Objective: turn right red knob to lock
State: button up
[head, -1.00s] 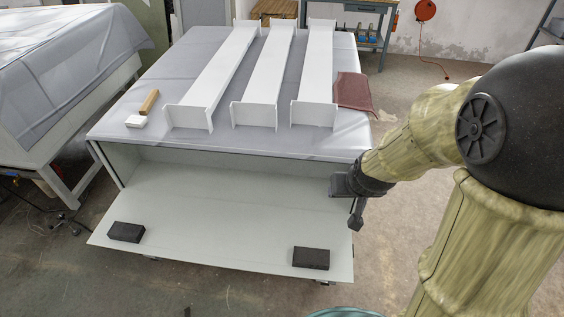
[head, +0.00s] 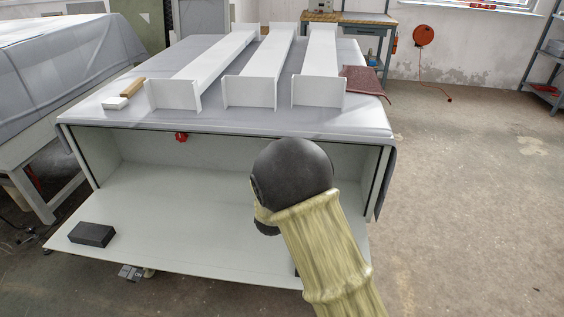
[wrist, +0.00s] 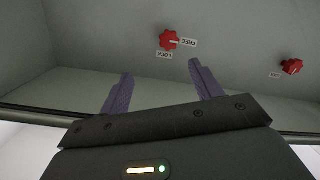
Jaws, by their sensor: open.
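In the wrist view a red knob (wrist: 168,40) sits on a grey panel with FREE and LOCK labels beside it. A white mark on it points toward FREE. The lettering looks inverted in this view. My gripper (wrist: 160,69) is open and empty, its two purple fingers apart and aimed toward this knob, with a gap left between. A second red knob (wrist: 292,67) with a label is farther to the right in that view. In the head view one red knob (head: 181,137) shows at the upper left inside the cabinet (head: 140,165); my arm hides my gripper and the other knob.
The cabinet's front flap (head: 180,230) is folded down, with a black block (head: 92,234) at its left. Several white channels (head: 260,70) lie on the covered top above. The floor to the right (head: 460,190) is clear.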

jog(key=shift+a+f+t+b, duration=0.55)
jog(key=shift+a+f+t, duration=0.15)
jog(key=shift+a+f, duration=0.4)
jog(key=shift+w, duration=0.1)
jog(key=w+b, duration=0.1)
jog(key=w, duration=0.4)
jog(key=w+b, duration=0.1)
jog(key=w, duration=0.5)
jog(key=w+b, duration=0.1)
jog(key=w, duration=0.5)
jog(key=shift+w+d, duration=0.15)
jog(key=shift+d, duration=0.2)
jog(key=c, duration=1)
